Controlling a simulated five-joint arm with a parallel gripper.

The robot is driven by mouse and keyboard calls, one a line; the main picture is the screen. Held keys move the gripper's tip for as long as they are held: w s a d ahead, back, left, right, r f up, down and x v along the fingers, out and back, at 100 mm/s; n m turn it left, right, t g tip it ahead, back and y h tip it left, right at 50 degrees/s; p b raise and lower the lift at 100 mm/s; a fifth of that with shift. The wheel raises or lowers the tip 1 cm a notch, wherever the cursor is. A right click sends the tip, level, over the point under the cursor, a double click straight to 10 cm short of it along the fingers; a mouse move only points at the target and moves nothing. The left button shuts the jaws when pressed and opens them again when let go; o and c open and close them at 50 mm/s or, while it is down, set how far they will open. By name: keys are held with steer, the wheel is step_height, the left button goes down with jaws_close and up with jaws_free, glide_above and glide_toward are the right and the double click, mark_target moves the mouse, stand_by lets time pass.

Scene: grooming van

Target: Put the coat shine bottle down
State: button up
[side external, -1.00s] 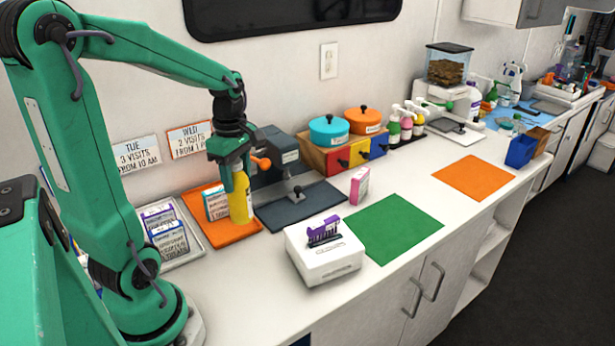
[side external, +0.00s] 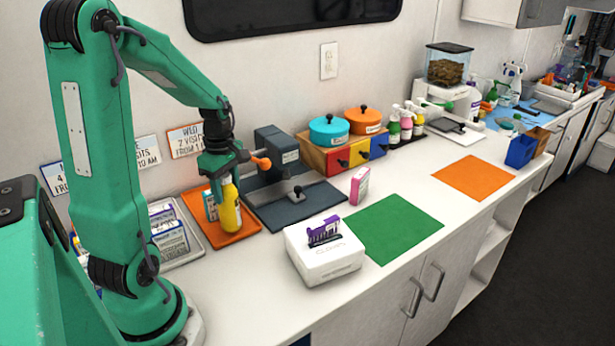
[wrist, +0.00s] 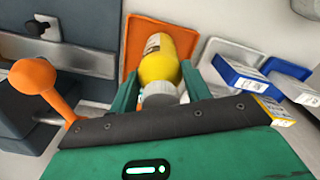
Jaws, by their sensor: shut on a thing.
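A yellow bottle (side external: 231,212) with a white cap is in my gripper (side external: 228,182). Its label cannot be read. My gripper is shut on the bottle near its top, over the orange tray (side external: 237,238) at the left of the counter. Whether the bottle's base touches the tray is unclear. The wrist view shows the yellow bottle (wrist: 158,66) between the fingers of my gripper (wrist: 158,80), with the orange tray's rim (wrist: 133,42) around it. A blue-and-white box (side external: 210,206) stands close to the bottle's left, partly hidden.
A dark grey press-like device (side external: 285,185) with an orange knob stands right of the tray. A pale tray (side external: 190,253) of blue-and-white packs lies to the left. A white box (side external: 325,258) with a purple comb is in front. The green mat (side external: 392,226) is bare.

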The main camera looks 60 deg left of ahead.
steer(key=shift+f, duration=0.8)
steer(key=o, duration=1.5)
steer(key=shift+r, duration=0.1)
step_height(320, 180, up, 12)
steer(key=shift+r, duration=0.1)
